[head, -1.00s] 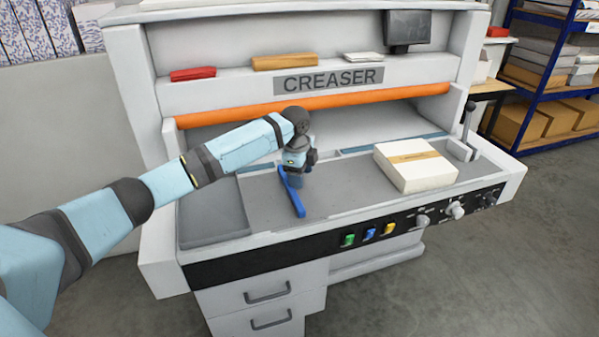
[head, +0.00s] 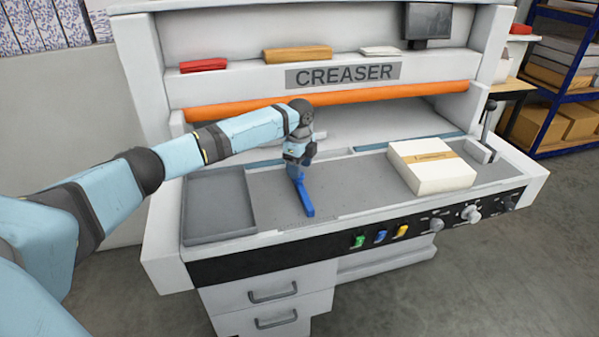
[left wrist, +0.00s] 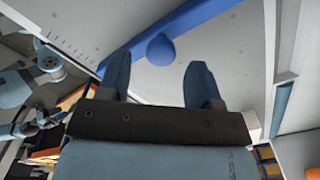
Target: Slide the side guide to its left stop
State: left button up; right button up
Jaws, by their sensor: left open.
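The side guide is a blue bar (head: 306,204) lying front to back across the grey bed of the creaser. In the left wrist view the blue bar (left wrist: 205,20) carries a round blue knob (left wrist: 161,50). My left gripper (head: 299,166) is over the rear part of the guide and hides it there. In the left wrist view the left gripper (left wrist: 160,80) is open, and the knob shows between and beyond its fingertips. I cannot tell whether a finger touches it. The left stop cannot be made out. My right gripper is not seen.
A shallow grey tray (head: 218,204) fills the bed's left end. A white paper stack with a tan band (head: 432,167) sits right of the guide, near a lever (head: 488,125). An orange bar (head: 350,99) spans above. Bare bed lies between tray and guide.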

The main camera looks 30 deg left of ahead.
pick_arm(q)
jog(key=shift+f, duration=1.3)
grip_shut()
jog(key=shift+s+a+r+p, duration=0.15)
jog(key=shift+s+a+p, duration=0.05)
jog(key=shift+p, duration=0.25)
jog(key=s+a+p, duration=0.6)
jog(key=s+p, duration=0.1)
jog(key=shift+s, duration=0.1)
jog(key=shift+a+f, duration=0.15)
jog(key=shift+f, duration=0.05)
